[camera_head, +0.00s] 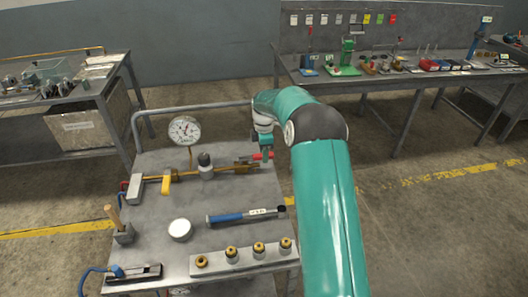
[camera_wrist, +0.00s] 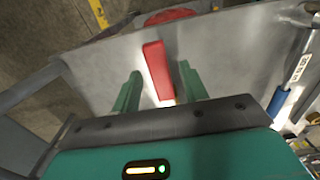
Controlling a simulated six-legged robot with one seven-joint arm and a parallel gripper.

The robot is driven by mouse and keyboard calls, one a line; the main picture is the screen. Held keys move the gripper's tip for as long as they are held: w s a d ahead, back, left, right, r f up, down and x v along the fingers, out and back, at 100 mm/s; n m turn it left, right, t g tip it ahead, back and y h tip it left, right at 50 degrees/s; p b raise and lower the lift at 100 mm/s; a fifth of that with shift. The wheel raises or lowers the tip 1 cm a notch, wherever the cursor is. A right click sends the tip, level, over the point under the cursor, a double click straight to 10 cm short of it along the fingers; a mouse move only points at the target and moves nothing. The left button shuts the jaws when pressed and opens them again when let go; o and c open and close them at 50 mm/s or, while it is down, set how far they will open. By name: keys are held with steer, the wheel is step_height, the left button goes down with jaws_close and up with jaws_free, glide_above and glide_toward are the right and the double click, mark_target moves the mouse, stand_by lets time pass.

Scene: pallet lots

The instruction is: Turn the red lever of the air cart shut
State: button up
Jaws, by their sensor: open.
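The air cart (camera_head: 150,222) stands in front of me with a brass pipe (camera_head: 220,171) along its top. The red lever (camera_head: 263,156) is at the right end of that pipe, mostly hidden by my gripper (camera_head: 266,148). In the wrist view the red lever (camera_wrist: 158,72) is a flat bar lying between my two green fingers. My gripper (camera_wrist: 160,78) is open around it, with a gap visible on both sides. Whether the fingertips reach down past the lever is hard to tell.
A pressure gauge (camera_head: 184,130), a yellow lever (camera_head: 166,184) and a dark-topped fitting (camera_head: 205,165) stand on the cart. A blue-handled tool (camera_head: 240,215) lies nearer me. Several brass-topped fittings line the front. A rail (camera_head: 195,107) runs behind. Benches stand beyond.

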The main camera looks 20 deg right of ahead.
jaws_close()
steer(key=shift+s+r, duration=0.1)
steer(key=s+m, duration=0.1)
steer(key=m, duration=0.1)
steer(key=s+a+m, duration=0.1)
steer(key=m, duration=0.1)
steer(key=shift+s, duration=0.35)
steer(key=s+a+m, duration=0.1)
steer(key=m, duration=0.1)
steer(key=s+a+m, duration=0.1)
steer(key=m, duration=0.1)
steer(key=shift+s+a+m, duration=0.25)
steer(key=shift+m, duration=0.05)
steer(key=shift+s+a+m, duration=0.4)
steer(key=shift+a+m, duration=0.2)
steer(key=shift+m, duration=0.3)
steer(key=a+m, duration=0.2)
steer(key=m, duration=0.1)
steer(key=shift+s+a+m, duration=0.3)
steer(key=shift+s, duration=0.1)
steer(key=shift+a+m, duration=1.55)
steer(key=shift+m, duration=0.55)
steer(key=shift+w, duration=0.1)
